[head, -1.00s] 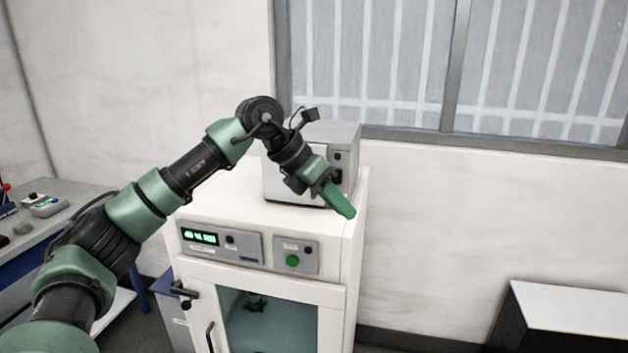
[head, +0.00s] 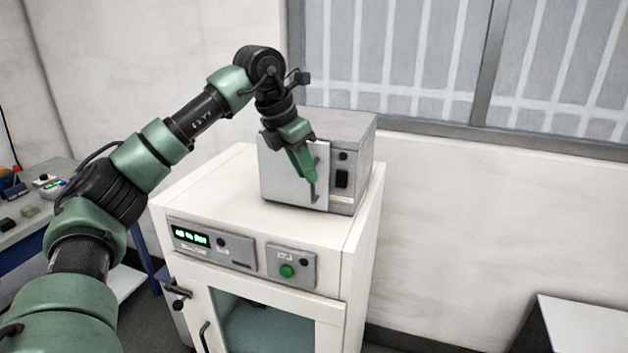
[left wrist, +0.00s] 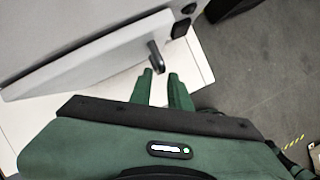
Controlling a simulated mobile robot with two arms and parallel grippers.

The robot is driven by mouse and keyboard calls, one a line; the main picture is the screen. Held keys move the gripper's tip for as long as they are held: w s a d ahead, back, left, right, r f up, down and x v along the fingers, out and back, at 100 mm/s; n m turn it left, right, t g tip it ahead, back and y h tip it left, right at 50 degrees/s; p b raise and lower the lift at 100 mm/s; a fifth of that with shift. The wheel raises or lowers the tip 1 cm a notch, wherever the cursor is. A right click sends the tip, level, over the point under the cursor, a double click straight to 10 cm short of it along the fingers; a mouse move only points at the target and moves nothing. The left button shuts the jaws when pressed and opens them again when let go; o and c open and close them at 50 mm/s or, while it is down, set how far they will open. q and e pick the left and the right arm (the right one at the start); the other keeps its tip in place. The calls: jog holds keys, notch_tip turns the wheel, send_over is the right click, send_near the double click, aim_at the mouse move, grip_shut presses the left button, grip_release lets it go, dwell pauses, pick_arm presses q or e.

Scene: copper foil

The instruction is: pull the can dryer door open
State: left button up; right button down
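The can dryer is a small grey metal box (head: 352,125) on top of a white cabinet. Its flat door (head: 280,180) faces me and looks closed. A dark upright handle (head: 316,185) is near the door's right edge and also shows in the left wrist view (left wrist: 157,56). My left gripper (head: 308,181) is in front of the door, its green fingers pointing down at the handle. In the left wrist view, the fingers (left wrist: 160,73) are apart, with the handle just ahead of the gap. I cannot tell whether they touch it. My right gripper is out of view.
The white cabinet (head: 310,232) has a display, a green button and a glass door below. A window (head: 400,60) is in the wall behind. A bench with small items (head: 30,215) stands at left. A low white-topped unit (head: 585,325) is at right.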

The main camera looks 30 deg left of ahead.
aim_at(312, 198)
pick_arm(q)
jog(key=x, duration=0.4)
jog(key=shift+w+p, duration=0.1)
jog(key=shift+p, duration=0.25)
jog(key=shift+w+f, duration=0.15)
jog(key=shift+f, duration=0.2)
grip_shut()
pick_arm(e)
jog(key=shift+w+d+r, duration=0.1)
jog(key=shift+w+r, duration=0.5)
pick_arm(q)
jog(key=shift+r, duration=0.1)
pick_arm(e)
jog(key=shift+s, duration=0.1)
